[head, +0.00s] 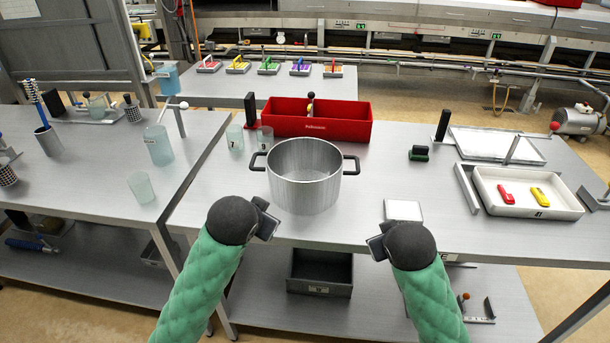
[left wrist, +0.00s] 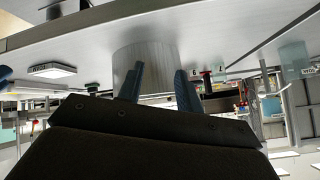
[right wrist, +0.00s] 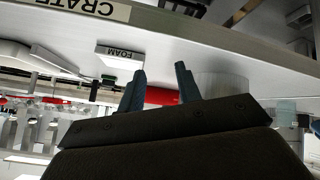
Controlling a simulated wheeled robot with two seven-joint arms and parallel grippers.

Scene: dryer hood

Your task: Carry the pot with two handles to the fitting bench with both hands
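The pot (head: 304,178) is a silver cylinder with two dark handles, standing upright on the metal table. Its left handle (head: 258,161) and right handle (head: 352,164) stick out at the sides near the rim. My left gripper (head: 266,218) is in front of the pot, lower left, apart from it. In the left wrist view its two fingers (left wrist: 158,84) are spread, with the pot (left wrist: 145,50) beyond them. My right gripper (head: 378,240) is in front of the pot to the right, also apart. Its fingers (right wrist: 160,86) are spread and empty. Which surface is the fitting bench is unclear.
A red box (head: 330,125) stands behind the pot, with glass beakers (head: 235,137) at its left. A white foam block (head: 403,210) lies right of the pot. A white tray (head: 520,195) holds red and yellow items. Another table (head: 100,160) with glassware is at the left.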

